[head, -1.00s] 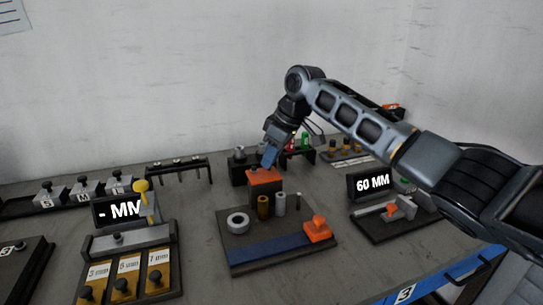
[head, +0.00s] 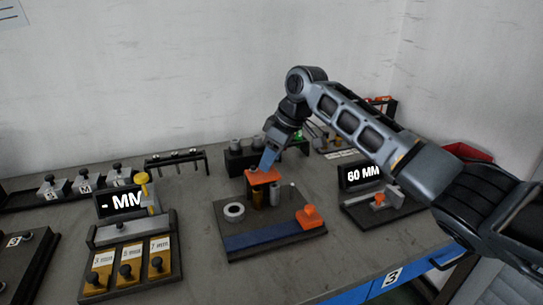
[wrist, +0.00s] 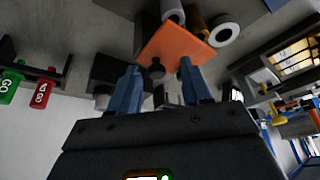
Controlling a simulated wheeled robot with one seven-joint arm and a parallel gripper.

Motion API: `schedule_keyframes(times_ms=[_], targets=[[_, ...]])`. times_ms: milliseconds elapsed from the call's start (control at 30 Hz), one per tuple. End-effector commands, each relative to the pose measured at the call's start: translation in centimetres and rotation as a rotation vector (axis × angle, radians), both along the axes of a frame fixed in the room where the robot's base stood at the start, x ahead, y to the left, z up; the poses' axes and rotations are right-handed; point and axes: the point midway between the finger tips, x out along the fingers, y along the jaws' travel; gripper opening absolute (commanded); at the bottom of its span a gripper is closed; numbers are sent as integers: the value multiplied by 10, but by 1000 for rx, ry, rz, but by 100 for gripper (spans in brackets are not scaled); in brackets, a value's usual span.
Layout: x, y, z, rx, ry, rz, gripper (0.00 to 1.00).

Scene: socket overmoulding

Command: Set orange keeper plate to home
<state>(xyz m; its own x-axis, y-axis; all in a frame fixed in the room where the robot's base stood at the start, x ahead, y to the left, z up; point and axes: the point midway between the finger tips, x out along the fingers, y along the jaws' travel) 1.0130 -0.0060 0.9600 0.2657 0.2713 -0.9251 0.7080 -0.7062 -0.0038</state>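An orange plate (head: 263,176) sits level at the tops of short posts on the dark fixture base (head: 235,226); whether it rests on them is unclear. In the wrist view the plate (wrist: 176,46) lies just beyond the fingertips, with a dark knob (wrist: 156,68) at its near edge. My gripper (head: 264,165) is over the plate, pointing down. In the wrist view its blue fingers (wrist: 159,68) stand apart on either side of the knob, with gaps visible. A second orange piece with a knob (head: 309,215) sits at the base's right end.
A white ring (head: 234,211) and a blue strip (head: 262,237) are on the base. A 60 MM display (head: 363,174) stands right, a gauge station with yellow plates (head: 128,264) left. A dark block (head: 240,160) stands behind. Bare table lies in front.

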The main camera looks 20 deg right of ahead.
Motion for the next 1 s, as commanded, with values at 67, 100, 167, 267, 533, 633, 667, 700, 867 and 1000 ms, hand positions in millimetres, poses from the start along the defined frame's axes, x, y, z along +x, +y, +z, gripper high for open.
schedule_keyframes(times_ms=[67,100,167,267,533,633,667,700,867,1000], targets=[[0,0,0,0,-1,0,48],[0,0,0,-1,-2,-1,48],[1,0,1,-1,-2,-1,48],[0,-1,4,0,-4,-1,48],[-11,-12,41,0,-5,-2,48],[-15,-16,54,0,-4,-1,48],[-16,-17,58,0,-4,-1,48],[-17,-19,62,0,-3,-1,48],[-21,-21,71,0,-2,1,48],[-21,-21,72,-1,-1,0,48]])
